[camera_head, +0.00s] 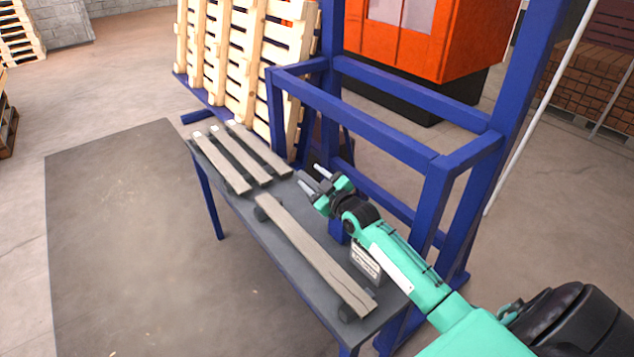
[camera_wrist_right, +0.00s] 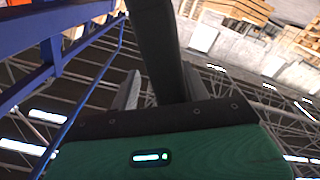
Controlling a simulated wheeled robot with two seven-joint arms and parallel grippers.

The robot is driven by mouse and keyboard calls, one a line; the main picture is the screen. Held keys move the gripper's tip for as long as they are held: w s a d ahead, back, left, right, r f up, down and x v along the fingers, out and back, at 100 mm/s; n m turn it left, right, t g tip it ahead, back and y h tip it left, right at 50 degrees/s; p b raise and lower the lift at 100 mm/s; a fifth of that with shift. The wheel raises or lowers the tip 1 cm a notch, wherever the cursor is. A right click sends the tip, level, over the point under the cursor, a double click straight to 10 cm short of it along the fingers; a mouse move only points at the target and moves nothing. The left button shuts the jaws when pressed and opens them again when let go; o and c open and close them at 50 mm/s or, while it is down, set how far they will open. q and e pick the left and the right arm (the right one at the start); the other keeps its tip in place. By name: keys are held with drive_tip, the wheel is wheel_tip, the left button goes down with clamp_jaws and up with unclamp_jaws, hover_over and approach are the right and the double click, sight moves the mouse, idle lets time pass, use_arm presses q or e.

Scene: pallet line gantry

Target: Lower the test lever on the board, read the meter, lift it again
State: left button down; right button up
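My right gripper (camera_head: 312,175) is above the grey table near its blue-frame side. Its two fingers stand apart with nothing clearly between them in the head view. In the right wrist view the fingers (camera_wrist_right: 163,92) also show apart; a dark bar runs up between them, and I cannot tell what it is. A small pale grey box with dark markings (camera_head: 366,263) is partly hidden behind my right forearm; I cannot tell whether it is the meter. I cannot make out the test lever or its board. My left gripper is not in view.
The grey table (camera_head: 285,262) carries one long wooden plank (camera_head: 315,255) and several shorter slats (camera_head: 222,162). A blue steel frame (camera_head: 375,125) stands close behind my gripper, with leaning pallets (camera_head: 245,55) and an orange machine (camera_head: 465,45) beyond.

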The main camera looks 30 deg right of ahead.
drive_tip(key=shift+s+f, duration=0.15)
drive_tip(key=shift+s, duration=0.4)
drive_tip(key=s+d+b, duration=0.1)
drive_tip(key=s+b, duration=0.3)
drive_tip(key=s, duration=0.8)
drive_tip(key=shift+s, duration=0.35)
drive_tip(key=shift+d, duration=0.1)
